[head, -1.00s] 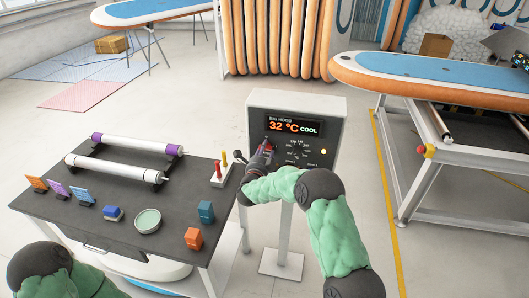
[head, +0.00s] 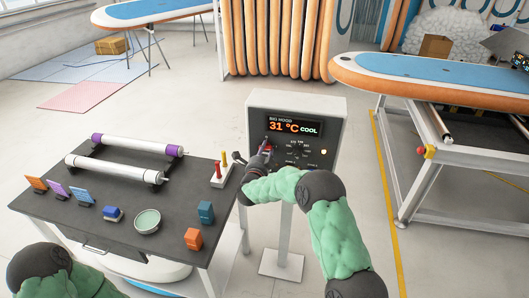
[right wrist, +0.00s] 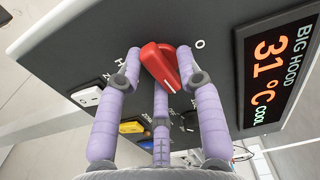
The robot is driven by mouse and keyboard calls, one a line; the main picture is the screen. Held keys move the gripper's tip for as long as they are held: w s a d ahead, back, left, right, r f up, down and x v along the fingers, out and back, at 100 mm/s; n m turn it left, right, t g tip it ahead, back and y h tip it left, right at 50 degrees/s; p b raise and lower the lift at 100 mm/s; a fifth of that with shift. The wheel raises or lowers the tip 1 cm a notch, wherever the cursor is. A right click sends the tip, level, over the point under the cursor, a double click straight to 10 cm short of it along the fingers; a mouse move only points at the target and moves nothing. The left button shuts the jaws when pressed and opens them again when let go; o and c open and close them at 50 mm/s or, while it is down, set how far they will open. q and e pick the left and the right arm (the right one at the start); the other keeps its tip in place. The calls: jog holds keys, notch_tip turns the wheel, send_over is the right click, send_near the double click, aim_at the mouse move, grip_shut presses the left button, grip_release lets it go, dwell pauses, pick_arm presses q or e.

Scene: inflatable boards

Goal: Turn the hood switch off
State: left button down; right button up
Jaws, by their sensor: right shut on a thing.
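The hood control box (head: 324,104) stands on a white post right of the dark table. Its lit display (head: 293,127) reads BIG HOOD, 31 °C, COOL. The red hood switch (right wrist: 160,66) shows in the right wrist view as a tilted handle on the dark panel, with an "O" mark above it to the right. My right gripper (right wrist: 160,72) is shut on this switch, its purple fingers around it. In the head view my right gripper (head: 264,150) is at the panel's left side and hides most of the switch. My left gripper is out of view; only its arm shows.
The dark table (head: 110,200) holds rollers, small blocks and a round dish. A stand with an inflatable board (head: 450,82) is at the right.

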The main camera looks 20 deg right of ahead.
jog(key=n, duration=0.1)
jog(key=f+n, duration=0.1)
jog(key=n, duration=0.1)
jog(key=shift+s, duration=0.15)
jog(key=n, duration=0.4)
jog(key=n+p, duration=0.1)
jog(key=n, duration=0.3)
jog(key=shift+s+d+n, duration=0.1)
jog(key=shift+n, duration=0.2)
jog(key=n+p, duration=0.1)
jog(key=n, duration=0.3)
jog(key=shift+r+n+p, duration=0.1)
jog(key=shift+n+p, duration=0.2)
jog(key=shift+p, duration=0.05)
jog(key=shift+d, duration=0.1)
jog(key=o, duration=0.9)
jog(key=shift+d+r, duration=0.1)
jog(key=shift+r, duration=0.25)
